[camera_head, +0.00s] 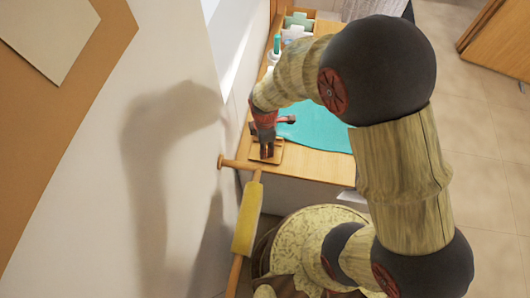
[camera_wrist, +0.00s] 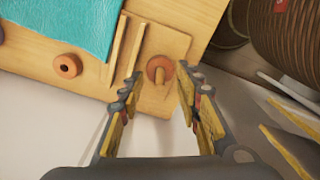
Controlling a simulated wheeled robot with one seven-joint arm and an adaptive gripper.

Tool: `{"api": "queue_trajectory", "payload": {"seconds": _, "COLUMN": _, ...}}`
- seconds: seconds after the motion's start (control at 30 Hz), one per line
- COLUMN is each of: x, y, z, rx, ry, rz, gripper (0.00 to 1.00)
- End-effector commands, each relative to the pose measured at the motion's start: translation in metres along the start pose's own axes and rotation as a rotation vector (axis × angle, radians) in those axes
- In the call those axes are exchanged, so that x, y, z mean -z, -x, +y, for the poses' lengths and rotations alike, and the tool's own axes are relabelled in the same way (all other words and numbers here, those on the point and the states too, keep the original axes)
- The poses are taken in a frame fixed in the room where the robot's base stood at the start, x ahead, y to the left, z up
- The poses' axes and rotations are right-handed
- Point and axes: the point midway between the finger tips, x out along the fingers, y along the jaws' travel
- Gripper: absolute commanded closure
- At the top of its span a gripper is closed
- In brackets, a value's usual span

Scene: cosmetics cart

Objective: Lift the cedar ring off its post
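The cedar ring (camera_wrist: 152,65), reddish-brown, sits around a short pale wooden post (camera_wrist: 161,78) on a square wooden base (camera_wrist: 172,40) in the wrist view. My gripper (camera_wrist: 160,82) is open, its two yellow-padded fingers on either side of the ring and post. I cannot tell whether either finger touches the ring. In the head view my gripper (camera_head: 266,150) is over the wooden base (camera_head: 277,157) at the table's near corner. There the arm and fingers mostly hide the ring and post.
A similar ring-shaped piece (camera_wrist: 67,65) lies on the wooden table (camera_wrist: 30,60), left of the base. Thin upright wooden strips (camera_wrist: 126,50) stand just left of the post. A teal cloth (camera_head: 325,125) covers part of the tabletop. A yellow roller (camera_head: 247,220) hangs by the wall.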

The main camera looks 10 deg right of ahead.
Motion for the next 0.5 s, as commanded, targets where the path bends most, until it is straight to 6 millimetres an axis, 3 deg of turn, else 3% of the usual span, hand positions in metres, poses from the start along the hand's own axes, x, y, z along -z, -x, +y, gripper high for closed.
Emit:
{"api": "queue_trajectory", "payload": {"seconds": 0.2, "x": -0.001, "y": -0.030, "z": 0.000, "rx": 0.000, "ry": -0.001, "rz": 0.000, "gripper": 0.66}}
{"api": "queue_trajectory", "payload": {"seconds": 0.43, "x": -0.001, "y": -0.030, "z": 0.000, "rx": 0.000, "ry": -0.001, "rz": 0.000, "gripper": 0.66}}
{"api": "queue_trajectory", "payload": {"seconds": 0.5, "x": -0.001, "y": -0.030, "z": 0.000, "rx": 0.000, "ry": -0.001, "rz": 0.000, "gripper": 0.70}}
